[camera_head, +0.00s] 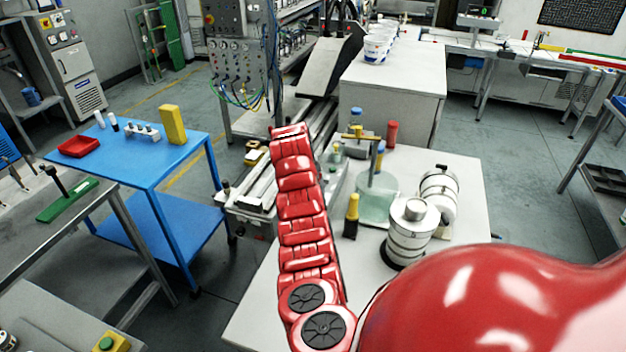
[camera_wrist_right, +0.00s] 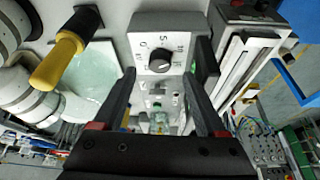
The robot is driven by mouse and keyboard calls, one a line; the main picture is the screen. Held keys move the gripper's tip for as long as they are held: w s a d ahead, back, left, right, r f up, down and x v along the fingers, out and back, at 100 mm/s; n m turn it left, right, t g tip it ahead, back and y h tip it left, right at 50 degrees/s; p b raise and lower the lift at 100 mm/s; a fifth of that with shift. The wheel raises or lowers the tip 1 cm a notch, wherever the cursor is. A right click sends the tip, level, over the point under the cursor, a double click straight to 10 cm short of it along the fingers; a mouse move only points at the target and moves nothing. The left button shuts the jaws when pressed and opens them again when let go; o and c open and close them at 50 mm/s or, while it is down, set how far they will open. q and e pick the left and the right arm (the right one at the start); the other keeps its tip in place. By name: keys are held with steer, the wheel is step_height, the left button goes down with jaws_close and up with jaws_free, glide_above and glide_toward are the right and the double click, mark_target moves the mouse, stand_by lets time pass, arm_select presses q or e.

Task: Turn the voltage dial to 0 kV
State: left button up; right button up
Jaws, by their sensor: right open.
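In the right wrist view, the voltage dial (camera_wrist_right: 160,61) is a black round knob on the face of a pale grey box (camera_wrist_right: 143,22). Printed scale marks surround the knob. The image is too small to tell exactly which mark the knob points at. My right gripper (camera_wrist_right: 163,70) is open, with one dark finger on each side of the knob. Whether either finger touches the knob cannot be told. In the head view, the dial and my right gripper cannot be made out; my red arm covers part of the white table (camera_head: 463,220). My left gripper is not in view.
A yellow-and-black handled tool (camera_head: 351,215) stands on the white table and shows near the dial box in the wrist view (camera_wrist_right: 63,50). White ringed cylinders (camera_head: 410,232) and a pale glass vessel (camera_head: 376,200) stand close by. A blue table (camera_head: 165,165) is at the left.

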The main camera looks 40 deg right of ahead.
steer(key=shift+p+x, duration=0.6)
steer(key=shift+x, duration=1.75)
jaws_close()
steer(key=shift+f, duration=0.1)
